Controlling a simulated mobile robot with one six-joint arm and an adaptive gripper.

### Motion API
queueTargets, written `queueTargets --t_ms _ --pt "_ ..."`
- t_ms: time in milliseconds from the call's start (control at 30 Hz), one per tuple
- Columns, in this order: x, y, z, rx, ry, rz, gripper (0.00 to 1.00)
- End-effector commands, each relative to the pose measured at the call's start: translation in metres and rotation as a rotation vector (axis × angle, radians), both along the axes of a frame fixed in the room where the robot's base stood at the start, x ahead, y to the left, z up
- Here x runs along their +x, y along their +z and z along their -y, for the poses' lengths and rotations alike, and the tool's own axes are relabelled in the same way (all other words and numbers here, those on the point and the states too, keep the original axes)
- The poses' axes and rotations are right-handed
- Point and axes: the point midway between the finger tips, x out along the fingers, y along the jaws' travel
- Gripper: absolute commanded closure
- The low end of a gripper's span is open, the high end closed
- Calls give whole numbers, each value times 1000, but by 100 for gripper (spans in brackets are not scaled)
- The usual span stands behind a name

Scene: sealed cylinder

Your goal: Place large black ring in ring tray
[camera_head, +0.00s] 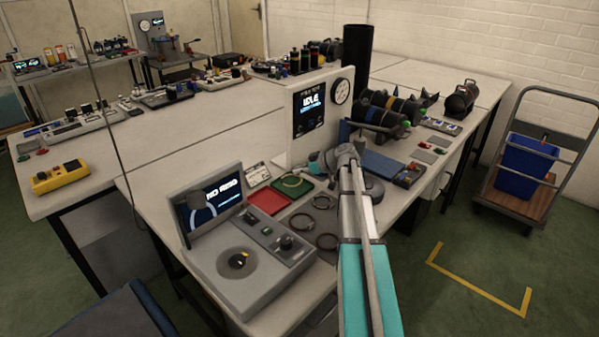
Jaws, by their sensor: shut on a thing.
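My arm reaches in from the bottom right over the bench. My gripper (317,168) is at its far end, above the bench in front of the white display panel. The fingers are small and partly hidden by my wrist; what they hold cannot be made out. Several dark rings lie on the bench left of my arm: one ring near my wrist (323,201), one lower left (301,222), one nearer the front (328,242). I cannot tell which is the large black ring. A green tray (306,186) holds a gold-coloured ring. A red tray (268,202) beside it looks empty. I cannot tell which is the ring tray.
A grey console (240,262) with a screen stands at the bench's front left. The display panel (310,112) and a tall black cylinder (357,62) stand behind my gripper. Dark cylindrical devices (385,112) lie to the right. A cart with a blue bin (527,170) is far right.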

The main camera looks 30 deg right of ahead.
Motion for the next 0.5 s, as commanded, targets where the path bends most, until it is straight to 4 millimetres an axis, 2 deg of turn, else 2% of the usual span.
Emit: queueTargets --t_ms 500 --pt "0 -10 -1 0 0 -2 100"
